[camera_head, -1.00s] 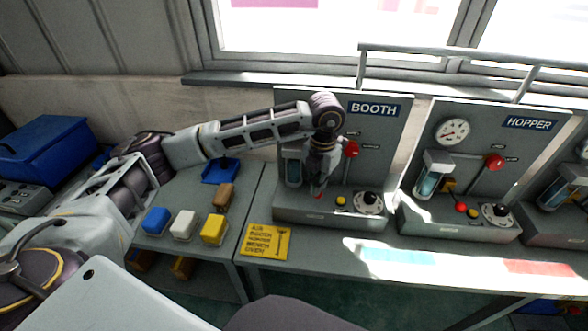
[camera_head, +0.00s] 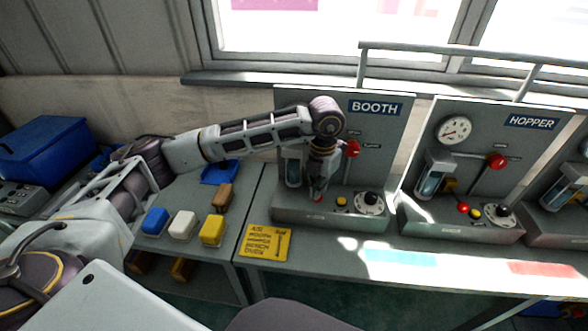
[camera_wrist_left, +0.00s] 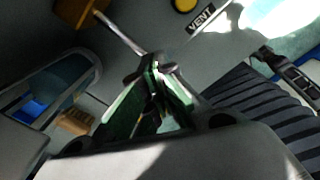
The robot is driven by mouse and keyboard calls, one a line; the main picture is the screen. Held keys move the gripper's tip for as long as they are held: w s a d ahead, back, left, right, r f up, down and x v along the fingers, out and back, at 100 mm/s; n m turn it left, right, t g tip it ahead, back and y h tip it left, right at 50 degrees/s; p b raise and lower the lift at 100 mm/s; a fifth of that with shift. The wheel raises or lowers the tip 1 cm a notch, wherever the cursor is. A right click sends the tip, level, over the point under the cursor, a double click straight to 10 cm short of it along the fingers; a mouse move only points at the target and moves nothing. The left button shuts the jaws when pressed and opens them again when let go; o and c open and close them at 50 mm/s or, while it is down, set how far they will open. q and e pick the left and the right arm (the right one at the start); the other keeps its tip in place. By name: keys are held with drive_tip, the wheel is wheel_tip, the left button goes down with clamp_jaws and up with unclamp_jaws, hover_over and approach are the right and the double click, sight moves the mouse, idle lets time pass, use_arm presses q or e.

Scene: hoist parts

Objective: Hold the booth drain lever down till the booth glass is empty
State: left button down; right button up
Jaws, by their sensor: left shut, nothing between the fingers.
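The BOOTH panel (camera_head: 385,135) stands on the bench. Its glass (camera_head: 293,172) is partly hidden behind my left arm, and I cannot read its level there. The glass also shows at the left of the left wrist view (camera_wrist_left: 62,88), bluish inside. My left gripper (camera_head: 317,194) is shut and empty, pointing down in front of the panel. A small red knob (camera_head: 318,199) shows at its fingertips. In the wrist view a thin metal drain lever (camera_wrist_left: 120,33) runs from an orange block to the shut fingertips (camera_wrist_left: 154,66); the fingers hide its end. My right gripper is not in view.
A larger red-knobbed lever (camera_head: 352,149), a yellow button (camera_head: 341,202) and a dial (camera_head: 369,203) are close right of my gripper. The HOPPER panel (camera_head: 510,150) stands further right. A yellow sign (camera_head: 265,241) and coloured blocks lie in front and left.

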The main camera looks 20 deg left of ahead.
use_arm(q)
drive_tip(key=shift+f, duration=0.3)
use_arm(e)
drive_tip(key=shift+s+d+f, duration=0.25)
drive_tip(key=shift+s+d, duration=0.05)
use_arm(q)
drive_tip(key=shift+f+b, duration=0.85)
drive_tip(key=shift+f, duration=0.05)
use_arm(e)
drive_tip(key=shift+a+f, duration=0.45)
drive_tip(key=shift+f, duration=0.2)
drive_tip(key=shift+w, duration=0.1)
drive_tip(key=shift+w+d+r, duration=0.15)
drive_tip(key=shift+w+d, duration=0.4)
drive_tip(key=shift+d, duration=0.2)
